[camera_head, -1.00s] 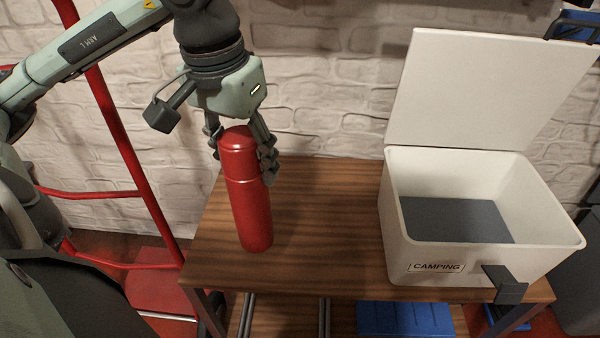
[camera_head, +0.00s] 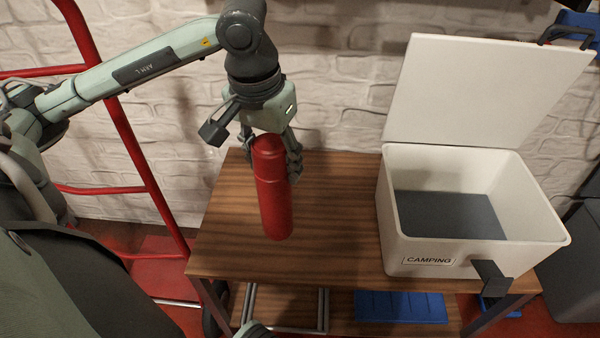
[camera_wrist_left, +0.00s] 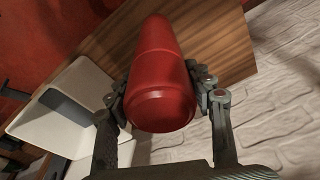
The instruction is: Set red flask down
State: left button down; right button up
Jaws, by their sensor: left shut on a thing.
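The red flask (camera_head: 274,200) is upright, held by my left gripper (camera_head: 277,158) near its top. It is over the left half of the wooden table (camera_head: 330,215); I cannot tell whether its base touches the top. In the left wrist view the flask (camera_wrist_left: 161,80) fills the space between the fingers of the left gripper (camera_wrist_left: 165,92), which are shut on it. My right gripper is not in view.
A white box labelled CAMPING (camera_head: 405,250) stands open on the right of the table, its lid raised at the back. A red metal frame (camera_head: 135,150) stands left of the table. A blue item (camera_head: 400,306) lies below. Wood between flask and box is clear.

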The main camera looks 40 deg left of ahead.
pick_arm(q)
jog(key=w+d+f, duration=0.1)
jog(key=w+f, duration=0.4)
jog(key=f, duration=0.2)
jog(key=shift+w+f+p, duration=0.25)
jog(key=shift+w+p, duration=0.1)
jog(key=shift+p, duration=0.1)
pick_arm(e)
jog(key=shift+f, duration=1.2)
pick_arm(q)
jog(key=shift+d, duration=0.1)
jog(key=shift+f, duration=0.15)
jog(key=c, duration=0.7)
grip_release()
jog(key=shift+c, duration=0.2)
jog(key=shift+o, duration=0.6)
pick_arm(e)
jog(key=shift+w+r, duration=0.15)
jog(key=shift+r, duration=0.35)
